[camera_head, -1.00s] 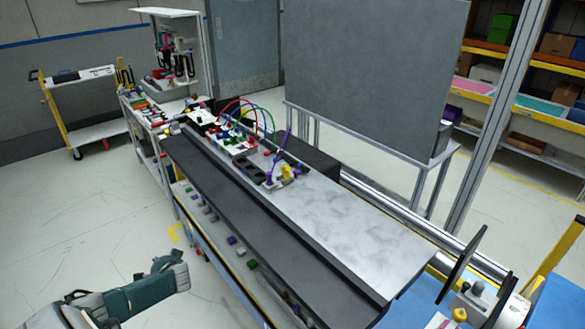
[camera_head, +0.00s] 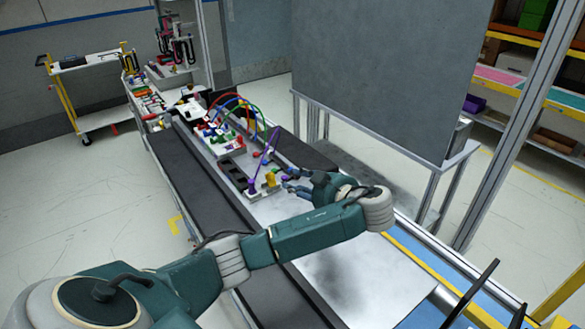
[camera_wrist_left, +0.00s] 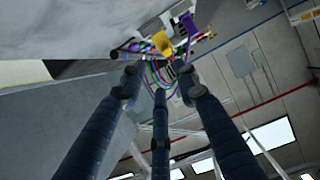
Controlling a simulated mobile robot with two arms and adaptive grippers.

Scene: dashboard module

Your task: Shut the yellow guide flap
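The yellow guide flap (camera_head: 270,179) is a small yellow piece standing up on the module, beside a purple part (camera_head: 252,186). It also shows at the top of the left wrist view (camera_wrist_left: 162,42), beyond the fingertips. My left gripper (camera_head: 287,178) is just right of the flap in the head view, its fingers pointing at it. In the left wrist view its three dark fingers (camera_wrist_left: 160,85) are spread with nothing between them. I see a gap to the flap there; contact is not visible. My right gripper is not in view.
Coloured cables (camera_head: 240,108) arch over the module behind the flap, and a thin purple rod (camera_head: 266,150) rises close by. A large grey panel (camera_head: 380,75) stands behind the bench. The metal bench surface (camera_head: 340,275) in front of my arm is clear.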

